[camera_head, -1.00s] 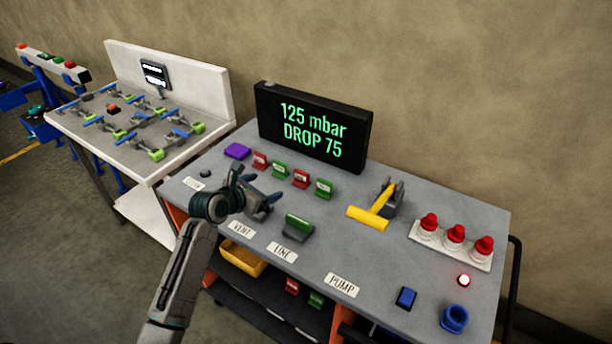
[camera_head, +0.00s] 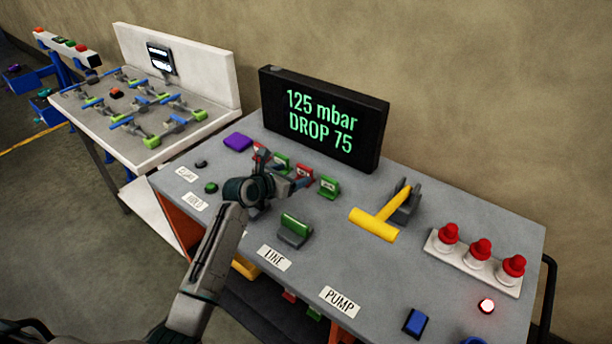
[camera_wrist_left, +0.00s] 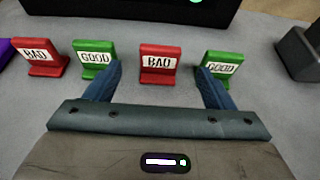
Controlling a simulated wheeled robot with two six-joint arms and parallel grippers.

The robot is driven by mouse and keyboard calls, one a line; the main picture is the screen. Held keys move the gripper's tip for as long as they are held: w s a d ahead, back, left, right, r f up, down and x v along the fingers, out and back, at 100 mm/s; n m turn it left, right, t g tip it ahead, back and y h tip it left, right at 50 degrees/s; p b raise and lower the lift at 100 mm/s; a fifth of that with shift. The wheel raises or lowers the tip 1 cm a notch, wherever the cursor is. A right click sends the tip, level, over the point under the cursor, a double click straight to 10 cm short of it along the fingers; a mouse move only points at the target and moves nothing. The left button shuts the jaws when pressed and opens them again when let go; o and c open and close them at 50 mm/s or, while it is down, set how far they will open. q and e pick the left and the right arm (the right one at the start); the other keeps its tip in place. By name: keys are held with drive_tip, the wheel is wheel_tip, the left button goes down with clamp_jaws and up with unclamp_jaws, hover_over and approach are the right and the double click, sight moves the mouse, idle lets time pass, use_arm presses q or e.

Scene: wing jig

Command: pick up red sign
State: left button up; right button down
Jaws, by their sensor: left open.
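In the head view, a row of small signs stands below the black display: a red one (camera_head: 259,152), a green one (camera_head: 281,161), a second red one (camera_head: 304,171) and a green one (camera_head: 328,187). In the left wrist view, the second red sign (camera_wrist_left: 160,62) reads BAD and stands upright, centred between and beyond my fingertips. My left gripper (camera_head: 288,179) is open and empty, low over the table in front of the row; its fingers (camera_wrist_left: 162,76) point toward the signs. The other red BAD sign (camera_wrist_left: 42,56) is further left. My right gripper is not in view.
Green GOOD signs (camera_wrist_left: 94,58) (camera_wrist_left: 220,65) flank the centred red sign closely. The display (camera_head: 322,120) stands behind. A green sign in a grey holder (camera_head: 294,229) is in front, and a yellow T-handle (camera_head: 378,220) is at right. Red buttons (camera_head: 480,250) stand further right.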

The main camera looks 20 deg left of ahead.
sight(304, 167)
use_arm(q)
drive_tip(key=shift+x, duration=1.15)
drive_tip(key=w, duration=0.1)
drive_tip(key=w+d+p, duration=0.1)
drive_tip(key=w, duration=0.1)
drive_tip(key=shift+w+d+f, duration=0.2)
drive_tip(key=shift+w, duration=0.1)
drive_tip(key=shift+w+d+f+p, duration=0.25)
drive_tip(key=shift+w+f+p, duration=0.1)
drive_tip(key=shift+w, duration=0.25)
drive_tip(key=c, duration=1.1)
